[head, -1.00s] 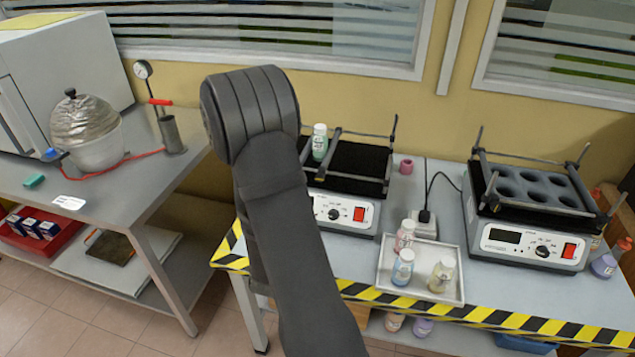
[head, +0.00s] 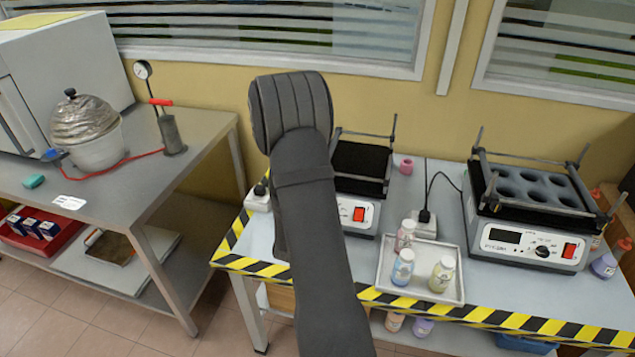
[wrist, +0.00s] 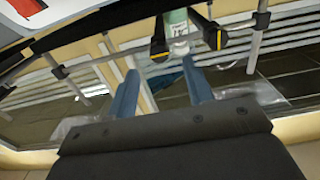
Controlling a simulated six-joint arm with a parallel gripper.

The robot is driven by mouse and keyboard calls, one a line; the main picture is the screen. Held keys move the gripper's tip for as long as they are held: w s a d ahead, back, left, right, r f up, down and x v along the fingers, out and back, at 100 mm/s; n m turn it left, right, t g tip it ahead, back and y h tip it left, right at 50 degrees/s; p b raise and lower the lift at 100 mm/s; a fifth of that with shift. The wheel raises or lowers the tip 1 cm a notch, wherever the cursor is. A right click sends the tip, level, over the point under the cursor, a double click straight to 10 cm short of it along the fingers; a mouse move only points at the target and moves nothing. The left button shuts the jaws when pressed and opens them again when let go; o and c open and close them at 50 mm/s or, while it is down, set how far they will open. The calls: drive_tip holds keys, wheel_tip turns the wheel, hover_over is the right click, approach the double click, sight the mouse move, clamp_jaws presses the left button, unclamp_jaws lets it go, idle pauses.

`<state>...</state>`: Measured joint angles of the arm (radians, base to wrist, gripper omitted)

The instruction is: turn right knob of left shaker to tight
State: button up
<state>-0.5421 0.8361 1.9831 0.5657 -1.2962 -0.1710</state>
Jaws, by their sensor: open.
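The left shaker (head: 371,222) is partly hidden behind my arm in the head view. Its right side, black mat and red switch show, while its left side and dial are covered. My gripper is hidden in the head view. In the wrist view my gripper (wrist: 160,68) is open, with two blue fingers apart and nothing between them. Beyond the fingertips are a metal bar and two black knobs with yellow marks, one left (wrist: 159,46) and one right (wrist: 213,32) of a green and white bottle (wrist: 179,30). I cannot tell whether either knob is tight.
A white tray (head: 383,273) with several bottles stands in front of the left shaker, to its right. A second shaker (head: 527,248) stands further right. A pink ring-shaped object (head: 406,165) lies behind. A metal table (head: 110,195) stands at the left.

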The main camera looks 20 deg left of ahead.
drive_tip(key=shift+w, duration=2.1)
drive_tip(key=c, duration=1)
drive_tip(key=shift+m, duration=0.4)
drive_tip(key=shift+d+f+m, duration=0.1)
drive_tip(key=shift+m, duration=4.15)
drive_tip(key=shift+d+f+m, duration=0.1)
drive_tip(key=shift+m, duration=4.15)
